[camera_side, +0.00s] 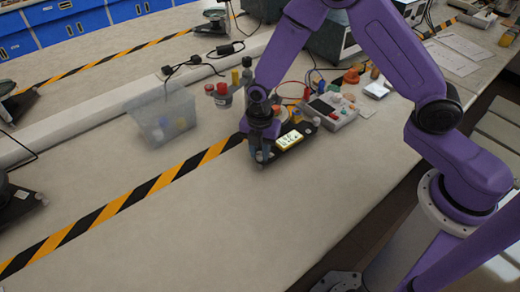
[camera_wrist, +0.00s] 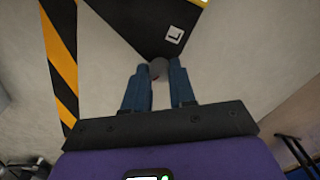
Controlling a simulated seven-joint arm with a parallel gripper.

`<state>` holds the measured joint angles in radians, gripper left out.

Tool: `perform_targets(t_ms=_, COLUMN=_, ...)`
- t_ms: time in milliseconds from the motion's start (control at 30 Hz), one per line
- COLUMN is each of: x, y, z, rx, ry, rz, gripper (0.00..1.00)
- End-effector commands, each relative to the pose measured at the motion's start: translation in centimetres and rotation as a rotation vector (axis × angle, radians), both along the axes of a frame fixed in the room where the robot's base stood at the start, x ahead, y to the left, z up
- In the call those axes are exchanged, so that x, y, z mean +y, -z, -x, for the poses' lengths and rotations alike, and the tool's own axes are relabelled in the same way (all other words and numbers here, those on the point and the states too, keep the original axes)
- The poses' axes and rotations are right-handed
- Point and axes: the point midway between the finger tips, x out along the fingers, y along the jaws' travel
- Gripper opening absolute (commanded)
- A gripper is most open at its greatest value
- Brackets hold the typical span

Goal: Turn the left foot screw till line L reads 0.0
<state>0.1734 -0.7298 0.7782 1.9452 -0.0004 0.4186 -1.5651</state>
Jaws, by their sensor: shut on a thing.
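My gripper (camera_side: 262,156) points down at the near left corner of a dark levelling plate (camera_side: 305,131). In the wrist view the two blue fingers of my gripper (camera_wrist: 158,76) are closed on a grey round foot screw (camera_wrist: 158,67). A white label with the letter L (camera_wrist: 174,35) lies on the dark plate beside that screw. In the side view the fingers hide the screw. A lit yellow display (camera_side: 289,140) sits on the plate; its figures are too small to read. Another grey foot screw (camera_side: 316,121) shows at the plate's right corner.
A grey instrument box (camera_side: 333,111) with cables stands close behind the plate. A yellow-black tape stripe (camera_side: 130,203) crosses the bench. The bench in front is clear.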

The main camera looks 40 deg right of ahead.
Motion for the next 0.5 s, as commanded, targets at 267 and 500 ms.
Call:
perform_targets(t_ms=267, x=-0.03, y=-0.05, z=-0.02, rx=0.000, ry=-0.135, rz=0.000, gripper=0.00)
perform_targets(t_ms=500, x=-0.03, y=-0.06, z=-0.02, rx=-0.001, ry=-0.182, rz=-0.001, gripper=0.00)
